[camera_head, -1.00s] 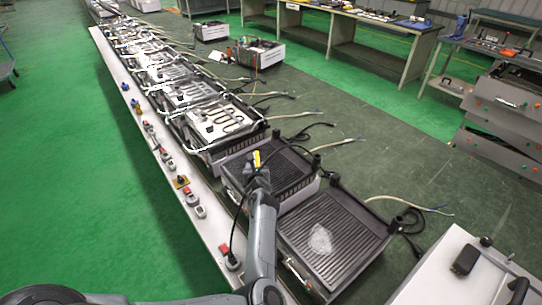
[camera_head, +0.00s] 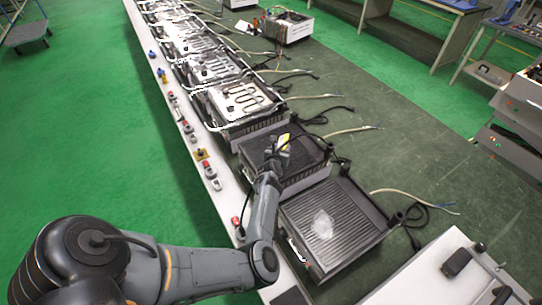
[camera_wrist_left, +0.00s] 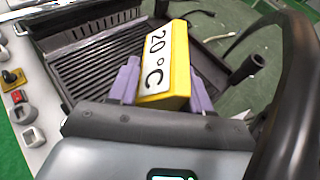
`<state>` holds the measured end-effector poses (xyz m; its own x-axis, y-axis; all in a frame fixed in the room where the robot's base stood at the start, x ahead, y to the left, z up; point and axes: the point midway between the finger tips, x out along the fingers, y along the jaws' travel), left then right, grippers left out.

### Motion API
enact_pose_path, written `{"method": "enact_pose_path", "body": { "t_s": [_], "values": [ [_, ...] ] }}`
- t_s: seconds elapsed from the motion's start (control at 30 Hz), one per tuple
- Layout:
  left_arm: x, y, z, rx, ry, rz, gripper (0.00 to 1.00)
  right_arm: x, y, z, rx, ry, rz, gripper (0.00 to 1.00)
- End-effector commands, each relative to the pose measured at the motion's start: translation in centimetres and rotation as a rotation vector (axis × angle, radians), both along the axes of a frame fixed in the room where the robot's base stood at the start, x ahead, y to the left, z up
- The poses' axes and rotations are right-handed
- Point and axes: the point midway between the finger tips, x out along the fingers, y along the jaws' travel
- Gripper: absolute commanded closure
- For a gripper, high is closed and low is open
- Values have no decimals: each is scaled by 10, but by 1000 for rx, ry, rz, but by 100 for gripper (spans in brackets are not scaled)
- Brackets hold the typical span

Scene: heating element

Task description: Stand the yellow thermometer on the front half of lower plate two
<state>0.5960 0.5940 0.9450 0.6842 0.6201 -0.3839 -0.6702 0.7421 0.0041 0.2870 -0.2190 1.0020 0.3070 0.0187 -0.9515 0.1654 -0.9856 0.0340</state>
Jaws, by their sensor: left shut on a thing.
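The yellow thermometer (camera_head: 283,141) has a white face reading "20°C"; it fills the middle of the left wrist view (camera_wrist_left: 166,60). My left gripper (camera_head: 277,157) is shut on it, with a purple finger on each side in the left wrist view (camera_wrist_left: 164,84). They are over the second grill from the front, whose dark ribbed lower plate (camera_head: 311,150) also shows behind the thermometer in the left wrist view (camera_wrist_left: 85,62). I cannot tell whether the thermometer touches the plate. My right gripper is out of view.
The front grill (camera_head: 345,212) has a pale translucent patch (camera_head: 322,223) on its ribbed plate. More grills with heating elements (camera_head: 240,99) run up the line. Knobs and switches (camera_head: 211,173) line the left ledge. A white table (camera_head: 415,275) stands at lower right.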

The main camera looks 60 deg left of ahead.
Motion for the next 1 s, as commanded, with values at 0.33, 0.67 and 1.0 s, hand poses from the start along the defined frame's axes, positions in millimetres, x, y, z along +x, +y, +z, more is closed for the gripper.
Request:
{"method": "enact_pose_path", "body": {
  "t_s": [0.33,0.67,1.0],
  "values": [
    [-12,59,-41,3,0,-1,87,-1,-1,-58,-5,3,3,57],
    [-15,70,-49,0,0,-1,87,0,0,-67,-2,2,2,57],
    [-14,70,-83,2,-1,0,87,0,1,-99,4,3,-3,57]
  ]
}}
